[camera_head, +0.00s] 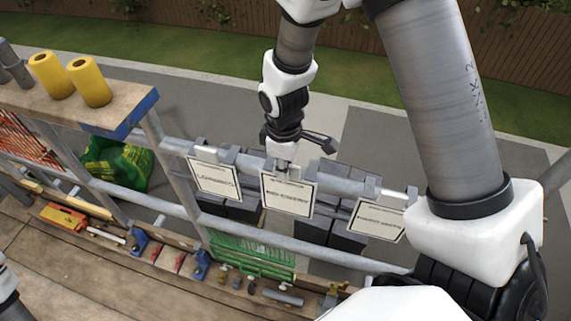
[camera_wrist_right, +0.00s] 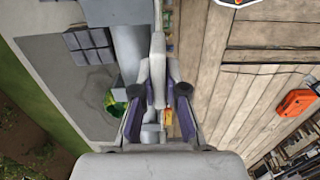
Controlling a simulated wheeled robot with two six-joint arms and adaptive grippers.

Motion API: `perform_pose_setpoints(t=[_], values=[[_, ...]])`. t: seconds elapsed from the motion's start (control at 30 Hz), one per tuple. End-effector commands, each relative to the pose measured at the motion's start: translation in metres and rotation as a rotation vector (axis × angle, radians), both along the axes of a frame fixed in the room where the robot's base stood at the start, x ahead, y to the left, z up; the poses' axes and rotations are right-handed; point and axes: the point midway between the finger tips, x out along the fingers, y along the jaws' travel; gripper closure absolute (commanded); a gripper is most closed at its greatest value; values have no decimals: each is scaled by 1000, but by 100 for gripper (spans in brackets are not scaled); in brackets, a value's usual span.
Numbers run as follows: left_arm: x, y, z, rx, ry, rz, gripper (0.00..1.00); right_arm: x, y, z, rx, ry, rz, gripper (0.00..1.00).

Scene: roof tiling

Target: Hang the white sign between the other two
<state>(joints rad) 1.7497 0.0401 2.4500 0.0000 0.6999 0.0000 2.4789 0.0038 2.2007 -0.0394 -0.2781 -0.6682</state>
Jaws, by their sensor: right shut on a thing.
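Three white signs with black borders show along the grey scaffold rail (camera_head: 335,181) in the head view: a left sign (camera_head: 215,178), a middle sign (camera_head: 287,196) and a right sign (camera_head: 377,220). The left and right signs hang from the rail by their top brackets. My right gripper (camera_head: 283,166) is above the middle sign, shut on its top. The sign is upright in front of the rail, between the other two; whether its hook bears on the rail is hidden. In the wrist view, my right gripper (camera_wrist_right: 158,95) closes around a pale grey piece (camera_wrist_right: 157,68). My left gripper is out of view.
A wooden shelf (camera_head: 125,98) with yellow rolls (camera_head: 90,82) stands at the left. Dark grey blocks (camera_head: 315,230) stand behind the rail. My right arm crosses the upper right.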

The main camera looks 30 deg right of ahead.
Motion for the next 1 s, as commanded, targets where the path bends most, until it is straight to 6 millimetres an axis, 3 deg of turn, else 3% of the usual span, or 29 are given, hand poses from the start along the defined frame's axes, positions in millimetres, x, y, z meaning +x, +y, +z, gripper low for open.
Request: perform_pose_setpoints(t=[0.13, 0.43, 0.5, 0.53, 0.87, 1.0], values=[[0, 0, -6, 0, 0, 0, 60, 1, 0, -10, 1, 1, -2, 100], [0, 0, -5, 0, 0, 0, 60, 2, 0, -11, 1, 1, -2, 100], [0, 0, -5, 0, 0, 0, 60, 2, 0, -11, 1, 1, -2, 67], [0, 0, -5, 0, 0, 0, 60, 2, 0, -11, 1, 1, -2, 59], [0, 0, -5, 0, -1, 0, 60, 2, 0, -9, 0, 0, -2, 59], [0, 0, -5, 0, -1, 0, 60, 3, 0, 8, 0, -4, -1, 59]])
